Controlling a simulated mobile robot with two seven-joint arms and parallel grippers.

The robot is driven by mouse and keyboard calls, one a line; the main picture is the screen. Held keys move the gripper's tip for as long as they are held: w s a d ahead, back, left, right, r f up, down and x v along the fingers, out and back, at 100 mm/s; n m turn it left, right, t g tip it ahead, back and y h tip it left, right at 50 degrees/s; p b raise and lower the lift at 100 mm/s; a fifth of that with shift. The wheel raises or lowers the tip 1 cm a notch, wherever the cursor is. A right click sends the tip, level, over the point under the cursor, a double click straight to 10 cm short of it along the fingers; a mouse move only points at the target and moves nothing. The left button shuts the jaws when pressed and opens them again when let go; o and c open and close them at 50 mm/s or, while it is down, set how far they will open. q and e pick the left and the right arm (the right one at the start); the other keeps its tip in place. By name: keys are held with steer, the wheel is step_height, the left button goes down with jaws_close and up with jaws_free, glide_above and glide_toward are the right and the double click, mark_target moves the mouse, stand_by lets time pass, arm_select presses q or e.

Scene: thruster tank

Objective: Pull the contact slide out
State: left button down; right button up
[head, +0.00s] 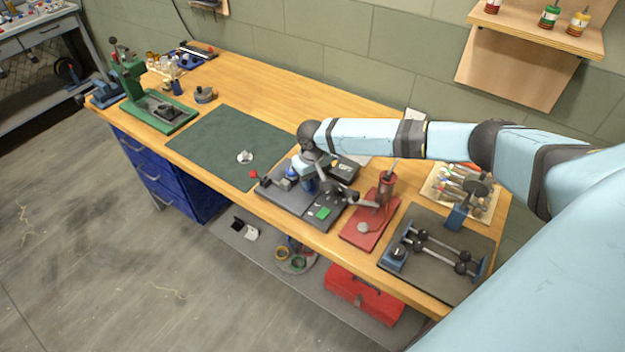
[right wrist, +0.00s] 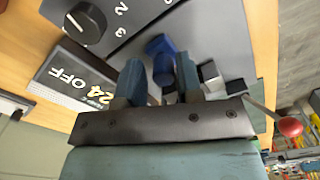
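My right gripper (head: 322,183) reaches down over a dark grey fixture (head: 272,199) near the front edge of the bench. In the right wrist view its two fingers (right wrist: 158,78) stand apart. A blue, rounded part (right wrist: 163,68) shows in the gap between them; whether they touch it is unclear. White and dark small blocks (right wrist: 211,76) sit beside the right-hand finger. A red ball (head: 252,173) on a lever stands at the fixture's left end, and also shows in the right wrist view (right wrist: 290,126). I cannot make out which part is the contact slide. My left gripper is out of view.
A box with a display reading "24 OFF" (right wrist: 73,82) and a panel with a black dial (right wrist: 86,22) lie close to the gripper. A red press stand (head: 370,225) and a grey plate with rods (head: 436,275) stand to the right. The green mat (head: 215,140) is mostly clear.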

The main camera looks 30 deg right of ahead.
mark_target(313, 180)
step_height(313, 180, up, 13)
steer(key=b, duration=0.1)
steer(key=shift+r, duration=0.2)
steer(key=shift+d, duration=0.1)
steer(key=shift+s, duration=0.1)
stand_by(0.3)
